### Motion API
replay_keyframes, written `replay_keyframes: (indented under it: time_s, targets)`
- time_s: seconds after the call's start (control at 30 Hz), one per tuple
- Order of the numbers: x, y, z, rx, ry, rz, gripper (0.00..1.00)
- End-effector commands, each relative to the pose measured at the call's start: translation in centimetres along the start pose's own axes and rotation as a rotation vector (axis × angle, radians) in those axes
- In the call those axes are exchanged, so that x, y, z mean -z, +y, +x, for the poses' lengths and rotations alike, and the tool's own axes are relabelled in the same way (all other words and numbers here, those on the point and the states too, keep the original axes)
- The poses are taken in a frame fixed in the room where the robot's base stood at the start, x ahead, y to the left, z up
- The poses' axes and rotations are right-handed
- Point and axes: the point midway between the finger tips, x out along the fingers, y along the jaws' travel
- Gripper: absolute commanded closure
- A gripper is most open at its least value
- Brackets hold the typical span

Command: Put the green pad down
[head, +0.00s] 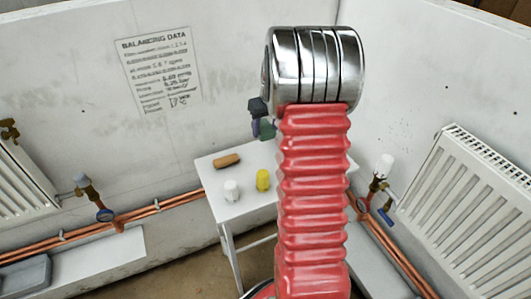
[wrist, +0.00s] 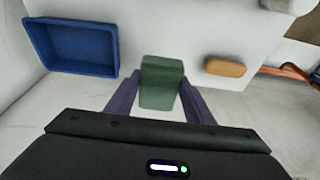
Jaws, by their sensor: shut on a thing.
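My gripper (wrist: 162,88) is shut on the green pad (wrist: 160,70), a dark green block between its two purple fingers in the wrist view. White table top shows around the pad there; whether the pad touches it I cannot tell. In the head view the green pad (head: 267,131) shows only in part, left of my red arm, near the back of the white table (head: 245,208). My arm hides much of the gripper and the right part of the table.
A brown block (head: 227,161), a white cap (head: 231,190) and a yellow cap (head: 263,180) stand on the table. A blue tray (wrist: 72,48) lies left of the pad in the wrist view. Copper pipes and radiators (head: 470,205) line the walls.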

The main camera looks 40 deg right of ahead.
Motion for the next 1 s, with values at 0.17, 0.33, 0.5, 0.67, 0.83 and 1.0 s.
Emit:
replay_keyframes:
  time_s: [0.17,0.33,0.5,0.67,0.83,1.0]
  targets:
    - [-0.5,-0.1,1.6,0.001,-0.004,0.0,0.73]
    - [-1.3,-0.1,4.3,0.001,-0.004,-0.001,0.73]
    - [-1.7,0.0,5.9,0.0,-0.001,0.0,0.73]
    - [-1.7,0.0,6.0,0.0,0.0,0.0,0.73]
    - [-1.7,0.0,6.1,0.0,0.0,0.0,0.73]
    - [-2.2,0.0,7.6,0.001,-0.003,0.002,0.73]
